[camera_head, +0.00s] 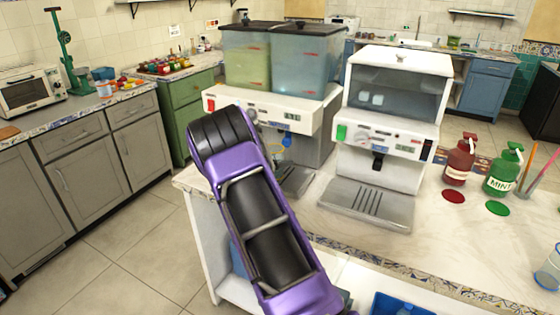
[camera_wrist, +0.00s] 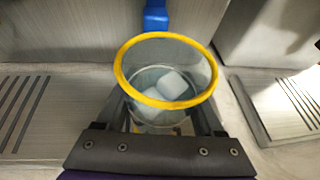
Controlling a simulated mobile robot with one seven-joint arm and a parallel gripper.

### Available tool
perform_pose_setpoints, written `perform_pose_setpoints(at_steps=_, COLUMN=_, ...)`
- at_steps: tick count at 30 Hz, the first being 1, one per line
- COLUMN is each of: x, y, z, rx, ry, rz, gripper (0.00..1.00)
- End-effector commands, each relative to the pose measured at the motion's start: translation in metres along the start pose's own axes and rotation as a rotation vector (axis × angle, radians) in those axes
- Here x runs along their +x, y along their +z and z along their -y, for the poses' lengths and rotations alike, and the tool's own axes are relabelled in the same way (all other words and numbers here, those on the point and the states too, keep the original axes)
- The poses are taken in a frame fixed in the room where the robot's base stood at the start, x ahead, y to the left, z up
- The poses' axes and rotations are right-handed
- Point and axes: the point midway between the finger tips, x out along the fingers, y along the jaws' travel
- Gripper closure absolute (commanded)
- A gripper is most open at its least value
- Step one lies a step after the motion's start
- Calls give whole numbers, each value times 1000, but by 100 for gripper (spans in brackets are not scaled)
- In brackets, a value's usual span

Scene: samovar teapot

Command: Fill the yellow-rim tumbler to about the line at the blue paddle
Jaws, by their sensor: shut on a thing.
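The yellow-rim tumbler (camera_wrist: 140,85) is clear and holds a few white ice cubes (camera_wrist: 165,92). My gripper (camera_wrist: 163,120) is shut on it, one finger on each side. The blue paddle (camera_wrist: 155,16) is just beyond the far rim in the wrist view; I cannot tell whether they touch. In the head view the paddle (camera_head: 287,139) hangs on the front of the two-tank drink dispenser (camera_head: 325,120), and a bit of yellow rim (camera_head: 277,151) shows beside it. My purple arm hides the gripper and most of the tumbler there. No liquid level is clear.
A white ice machine (camera_head: 375,150) with a grey tray (camera_head: 345,205) stands right of the dispenser. Red (camera_head: 459,160) and green (camera_head: 503,170) pump bottles stand further right. Another clear glass (camera_head: 549,268) is at the right edge. The front counter is mostly clear.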

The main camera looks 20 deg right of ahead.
Motion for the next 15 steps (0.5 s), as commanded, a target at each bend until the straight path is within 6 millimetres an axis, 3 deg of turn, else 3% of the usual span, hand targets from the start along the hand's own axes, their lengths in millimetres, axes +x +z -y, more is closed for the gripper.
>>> perform_pose_setpoints(at_steps=15, x=-58, y=-24, z=7, rx=-1, ry=2, rz=1, gripper=87)
